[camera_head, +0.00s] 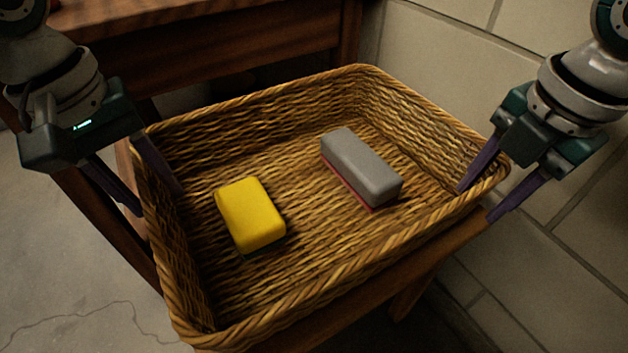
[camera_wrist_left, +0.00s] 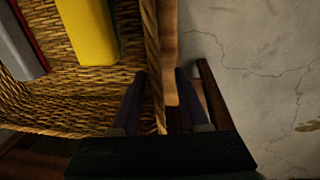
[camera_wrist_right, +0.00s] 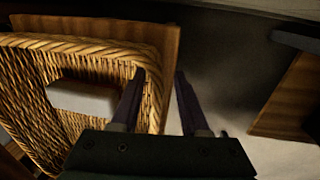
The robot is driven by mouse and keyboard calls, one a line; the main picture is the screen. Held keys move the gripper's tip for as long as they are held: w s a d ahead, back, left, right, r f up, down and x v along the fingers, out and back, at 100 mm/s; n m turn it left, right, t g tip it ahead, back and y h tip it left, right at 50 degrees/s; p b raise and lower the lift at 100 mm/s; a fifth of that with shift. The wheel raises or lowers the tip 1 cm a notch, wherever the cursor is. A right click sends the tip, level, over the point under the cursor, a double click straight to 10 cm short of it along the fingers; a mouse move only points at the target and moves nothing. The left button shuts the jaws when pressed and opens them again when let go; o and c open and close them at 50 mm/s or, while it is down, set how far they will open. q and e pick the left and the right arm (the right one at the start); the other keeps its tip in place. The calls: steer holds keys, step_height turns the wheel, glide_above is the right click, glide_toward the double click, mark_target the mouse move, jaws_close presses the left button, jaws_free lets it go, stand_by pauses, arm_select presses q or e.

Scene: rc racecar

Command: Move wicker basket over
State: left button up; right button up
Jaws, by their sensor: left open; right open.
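The wicker basket (camera_head: 400,90) sits on a wooden stand in the head view, with a yellow block (camera_head: 250,214) and a grey block with a red underside (camera_head: 361,166) inside it. My left gripper (camera_head: 160,203) is open at the basket's left wall, one finger inside and one outside. In the left wrist view the rim (camera_wrist_left: 150,50) runs between its fingers (camera_wrist_left: 158,85). My right gripper (camera_head: 476,204) is open at the basket's right corner, one finger inside and one outside. The right wrist view shows the basket wall (camera_wrist_right: 152,95) between its fingers (camera_wrist_right: 160,80), nearer the left finger.
A wooden table (camera_head: 210,45) stands behind the basket. A pale block wall (camera_head: 435,45) is close on the right. The wooden stand (camera_head: 400,268) shows under the basket's front edge. Cracked concrete floor (camera_head: 80,300) is open at the lower left.

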arm_select(q)
steer(key=shift+d+f, duration=0.1)
steer(key=shift+f, duration=0.45)
arm_select(e)
steer(key=shift+f, duration=0.55)
arm_select(q)
jaws_close()
arm_select(e)
jaws_close()
arm_select(q)
steer(key=shift+r, duration=0.1)
arm_select(e)
steer(key=shift+r, duration=0.1)
